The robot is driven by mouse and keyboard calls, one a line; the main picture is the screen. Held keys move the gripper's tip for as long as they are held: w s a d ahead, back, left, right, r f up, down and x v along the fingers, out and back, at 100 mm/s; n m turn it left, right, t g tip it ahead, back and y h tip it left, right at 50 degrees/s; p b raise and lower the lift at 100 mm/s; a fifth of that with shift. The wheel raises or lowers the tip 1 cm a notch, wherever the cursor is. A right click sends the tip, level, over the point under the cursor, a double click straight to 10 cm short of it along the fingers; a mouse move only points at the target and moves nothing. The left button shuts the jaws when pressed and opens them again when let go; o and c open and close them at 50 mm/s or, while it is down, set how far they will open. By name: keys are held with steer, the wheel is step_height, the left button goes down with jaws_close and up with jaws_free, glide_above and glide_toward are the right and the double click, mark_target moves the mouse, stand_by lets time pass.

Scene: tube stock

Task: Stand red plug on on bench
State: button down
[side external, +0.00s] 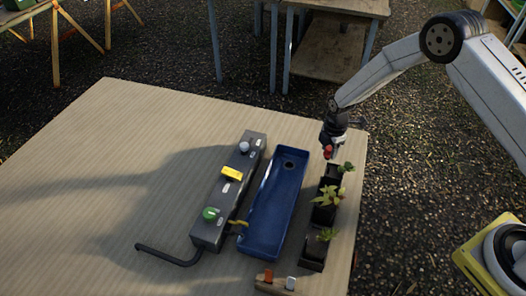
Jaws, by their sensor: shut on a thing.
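My gripper (330,146) is at the right of the bench, above the far end of the row of black planters. It is shut on a small red plug (328,153), which shows just below the fingers. The plug is held over the far planter, and I cannot tell its exact height or tilt. The fingers are small and dark here. The bench (110,150) is a pale wooden tabletop, bare across its left half.
A dark grey bar (235,182) carries white, yellow and green pieces. A blue tray (262,225) lies beside it. Black planters (313,250) hold leafy plants. A wooden block (290,291) at the front holds an orange-red piece and a pale piece. A dark bent rod (165,256) lies left.

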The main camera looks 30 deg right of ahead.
mark_target(328, 156)
steer(key=shift+f, duration=1.45)
steer(key=shift+f, duration=0.35)
stand_by(0.4)
steer(key=shift+c, duration=0.8)
jaws_free()
steer(key=shift+r, duration=3.9)
